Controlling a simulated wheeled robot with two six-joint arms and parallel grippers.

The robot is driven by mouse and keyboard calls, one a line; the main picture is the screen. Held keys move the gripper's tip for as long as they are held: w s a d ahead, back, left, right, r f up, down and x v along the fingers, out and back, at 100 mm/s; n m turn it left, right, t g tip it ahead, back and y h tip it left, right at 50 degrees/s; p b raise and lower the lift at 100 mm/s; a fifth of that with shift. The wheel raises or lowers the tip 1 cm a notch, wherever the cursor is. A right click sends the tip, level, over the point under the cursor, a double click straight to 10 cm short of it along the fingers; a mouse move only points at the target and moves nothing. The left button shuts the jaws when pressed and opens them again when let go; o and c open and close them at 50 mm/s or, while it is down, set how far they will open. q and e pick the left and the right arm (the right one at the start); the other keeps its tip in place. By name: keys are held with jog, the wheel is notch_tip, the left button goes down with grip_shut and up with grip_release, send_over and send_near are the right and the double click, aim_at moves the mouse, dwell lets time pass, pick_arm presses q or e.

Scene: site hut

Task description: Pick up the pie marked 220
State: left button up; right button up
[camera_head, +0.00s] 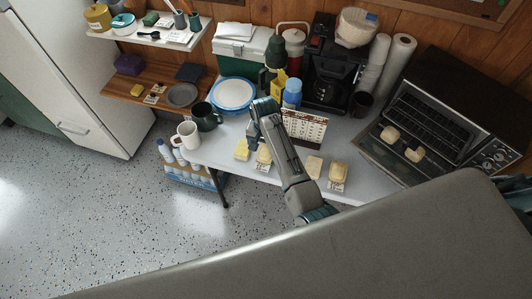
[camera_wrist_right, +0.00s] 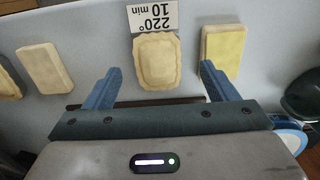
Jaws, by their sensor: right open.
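The pie marked 220 (camera_wrist_right: 157,60) is a pale, crimped-edge oblong on the light table, with a printed "220° 10 min" card (camera_wrist_right: 153,16) against it, upside down in the wrist view. In the head view I take it to be the second piece from the left (camera_head: 263,157), beside my right arm. My right gripper (camera_wrist_right: 160,68) is open and empty. Its fingers appear on either side of the pie in the wrist view; I cannot tell the height gap. In the head view the right gripper (camera_head: 254,132) hangs over the table. My left gripper is not in view.
A yellow block (camera_head: 242,150) lies close left of the pie. A plain pale block (camera_head: 314,167) and another labelled pie (camera_head: 338,171) lie to the right. A calendar (camera_head: 304,128) stands behind. Mugs (camera_head: 187,134) are left; an oven (camera_head: 440,110) with an open door is right.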

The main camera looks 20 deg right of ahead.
aim_at(265, 158)
jog(key=shift+w+d+f+p, duration=0.1)
jog(key=shift+d+f+p, duration=0.2)
jog(key=shift+f, duration=0.85)
jog(key=shift+w+d+f+p, duration=0.1)
jog(key=shift+f+p, duration=0.3)
jog(key=shift+f, duration=0.75)
jog(key=c, duration=1.1)
